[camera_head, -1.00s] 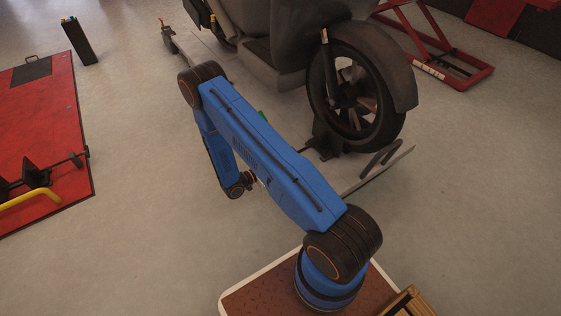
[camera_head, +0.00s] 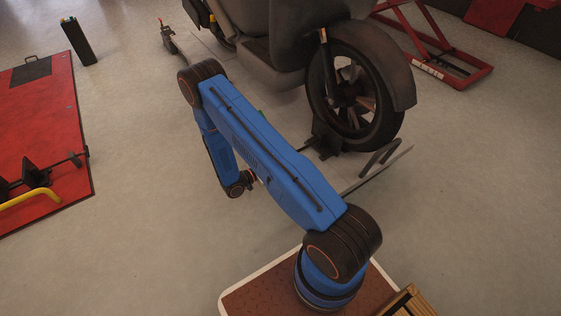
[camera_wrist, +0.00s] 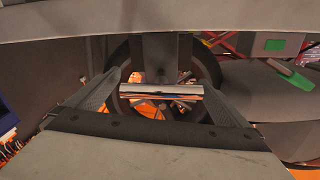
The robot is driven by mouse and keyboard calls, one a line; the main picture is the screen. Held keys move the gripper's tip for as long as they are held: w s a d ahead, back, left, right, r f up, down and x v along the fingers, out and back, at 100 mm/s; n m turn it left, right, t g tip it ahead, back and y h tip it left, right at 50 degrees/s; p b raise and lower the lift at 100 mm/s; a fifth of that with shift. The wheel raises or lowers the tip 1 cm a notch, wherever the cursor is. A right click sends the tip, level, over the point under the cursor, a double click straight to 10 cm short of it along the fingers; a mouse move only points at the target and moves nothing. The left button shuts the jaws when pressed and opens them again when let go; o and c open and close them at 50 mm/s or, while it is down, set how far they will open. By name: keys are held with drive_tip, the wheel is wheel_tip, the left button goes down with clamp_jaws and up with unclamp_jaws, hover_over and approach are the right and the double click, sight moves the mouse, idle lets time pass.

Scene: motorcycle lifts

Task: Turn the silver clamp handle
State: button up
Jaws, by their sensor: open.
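The silver clamp handle (camera_wrist: 161,91) is a shiny horizontal bar in the middle of the wrist view. A grey upright post (camera_wrist: 160,55) stands behind its middle. My gripper (camera_wrist: 162,80) is open, with one finger at each end of the handle. The handle lies across the gap between the fingers; I cannot tell whether either finger touches it.
A motorcycle with a dark front wheel (camera_head: 357,95) stands behind my arm, with a bent bar (camera_head: 381,158) below it. A red lift platform (camera_head: 70,130) with a yellow bar (camera_head: 32,198) is at left. A red frame (camera_head: 455,72) is at back right. Floor between is clear.

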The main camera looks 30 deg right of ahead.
drive_tip(key=a, duration=1.7)
drive_tip(key=shift+s+a, duration=0.2)
drive_tip(key=shift+s, duration=0.05)
